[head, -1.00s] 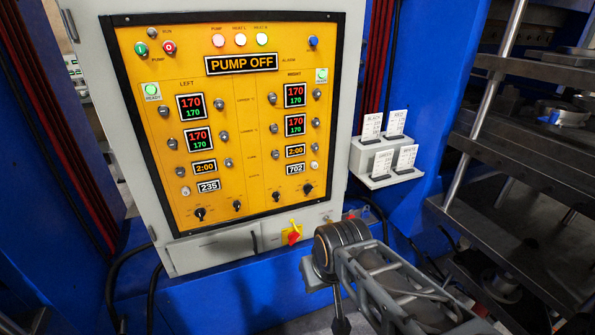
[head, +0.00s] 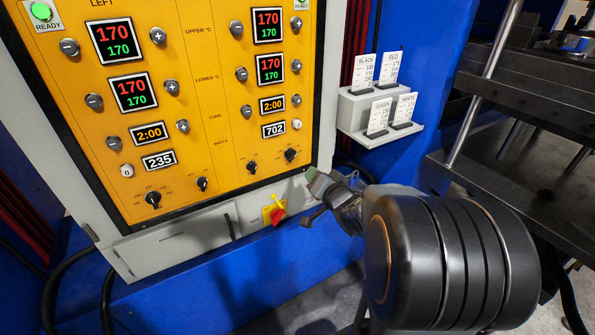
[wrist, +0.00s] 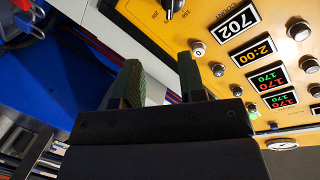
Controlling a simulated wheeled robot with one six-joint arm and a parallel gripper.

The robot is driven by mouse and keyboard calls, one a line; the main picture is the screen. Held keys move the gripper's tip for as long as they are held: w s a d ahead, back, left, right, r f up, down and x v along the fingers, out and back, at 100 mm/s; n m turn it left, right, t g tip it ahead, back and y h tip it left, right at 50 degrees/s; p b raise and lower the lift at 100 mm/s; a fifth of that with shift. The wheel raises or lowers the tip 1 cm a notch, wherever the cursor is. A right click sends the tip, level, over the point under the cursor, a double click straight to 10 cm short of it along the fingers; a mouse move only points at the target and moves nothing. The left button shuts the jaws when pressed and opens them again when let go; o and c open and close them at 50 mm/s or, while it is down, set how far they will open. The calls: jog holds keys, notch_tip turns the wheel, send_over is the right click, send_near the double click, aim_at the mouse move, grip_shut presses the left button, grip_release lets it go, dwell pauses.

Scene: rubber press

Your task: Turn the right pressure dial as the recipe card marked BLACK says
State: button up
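The yellow panel's right half has two black knobs at the bottom, one inner (head: 252,167) and one at the right corner (head: 290,155). Their labels are too small to tell which is pressure. The corner knob's pointer tilts. One black knob (wrist: 172,6) shows at the wrist view's top edge, partly cut off. The card marked BLACK (head: 362,74) stands at back left on the card rack; its numbers are hard to read. My gripper (head: 318,184) is just below and right of the corner knob, apart from it. In the wrist view, its fingers (wrist: 160,72) are open and empty.
The grey card rack (head: 352,116) also holds RED, GREEN and WHITE cards, right of the panel. A red switch on a yellow plate (head: 275,212) sits below the panel. A steel press frame (head: 520,120) stands at right. The right readout (head: 273,130) shows 702.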

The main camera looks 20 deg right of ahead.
aim_at(293, 158)
jog(key=w, duration=0.4)
jog(key=w+a+f+t+y+b, duration=0.1)
jog(key=w, duration=0.3)
jog(key=w+f+y+b, duration=0.1)
jog(key=w, duration=0.4)
jog(key=shift+w+a+m+t, duration=0.1)
jog(key=shift+a+m+t, duration=0.1)
jog(key=shift+m+t, duration=0.1)
jog(key=shift+r, duration=0.1)
